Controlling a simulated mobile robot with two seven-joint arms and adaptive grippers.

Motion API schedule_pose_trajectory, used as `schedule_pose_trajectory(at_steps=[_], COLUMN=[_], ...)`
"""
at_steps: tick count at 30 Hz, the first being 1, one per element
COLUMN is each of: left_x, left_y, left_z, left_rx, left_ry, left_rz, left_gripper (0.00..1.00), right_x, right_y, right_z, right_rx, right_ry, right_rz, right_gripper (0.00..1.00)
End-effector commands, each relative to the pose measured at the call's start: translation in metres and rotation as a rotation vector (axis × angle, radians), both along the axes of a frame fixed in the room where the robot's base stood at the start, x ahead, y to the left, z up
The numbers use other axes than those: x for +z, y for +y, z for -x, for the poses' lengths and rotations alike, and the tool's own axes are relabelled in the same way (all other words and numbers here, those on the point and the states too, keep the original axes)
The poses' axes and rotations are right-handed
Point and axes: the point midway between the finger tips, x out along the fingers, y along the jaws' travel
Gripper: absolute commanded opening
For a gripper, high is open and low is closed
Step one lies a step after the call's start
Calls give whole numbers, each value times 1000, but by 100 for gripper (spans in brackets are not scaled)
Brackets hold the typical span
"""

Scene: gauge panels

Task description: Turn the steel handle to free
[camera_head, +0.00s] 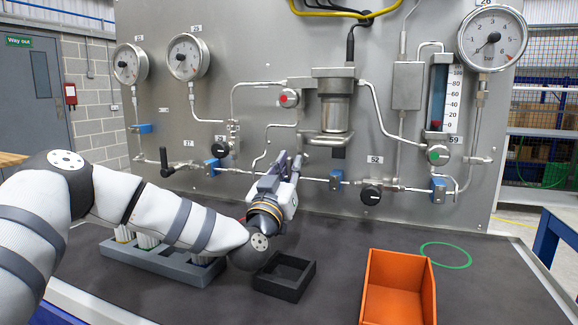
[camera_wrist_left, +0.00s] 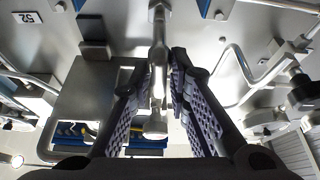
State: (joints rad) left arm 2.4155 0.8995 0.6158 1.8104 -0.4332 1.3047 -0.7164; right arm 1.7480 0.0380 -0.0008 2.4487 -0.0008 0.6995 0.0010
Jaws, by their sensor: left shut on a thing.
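The steel handle (camera_wrist_left: 158,52) shows in the left wrist view as a bare metal lever with a rounded end, pointing out from the panel. My left gripper (camera_wrist_left: 158,88) has its two ribbed fingers on either side of this lever and is shut on it. In the head view my left gripper (camera_head: 290,160) reaches up to the pipework at the middle of the panel and hides most of the handle there. My right gripper is in neither view.
The panel (camera_head: 255,60) carries gauges, pipes and black knobs, including one knob (camera_head: 371,195) right of my gripper. On the dark bench are a grey rack (camera_head: 150,262), a black open box (camera_head: 284,277), an orange bin (camera_head: 398,290) and a green ring (camera_head: 446,255).

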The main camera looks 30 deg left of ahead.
Motion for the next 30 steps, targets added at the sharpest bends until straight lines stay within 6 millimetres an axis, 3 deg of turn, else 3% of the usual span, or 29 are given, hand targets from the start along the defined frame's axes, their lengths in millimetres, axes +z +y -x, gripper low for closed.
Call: schedule_pose_trajectory(at_steps=[30], left_x=[4], left_y=[2], left_z=[1], left_rx=[-8], left_ry=[-221], left_rz=[898], left_gripper=[0], right_x=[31], right_y=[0], right_z=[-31], right_rx=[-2], right_ry=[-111], right_rz=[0], right_gripper=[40])
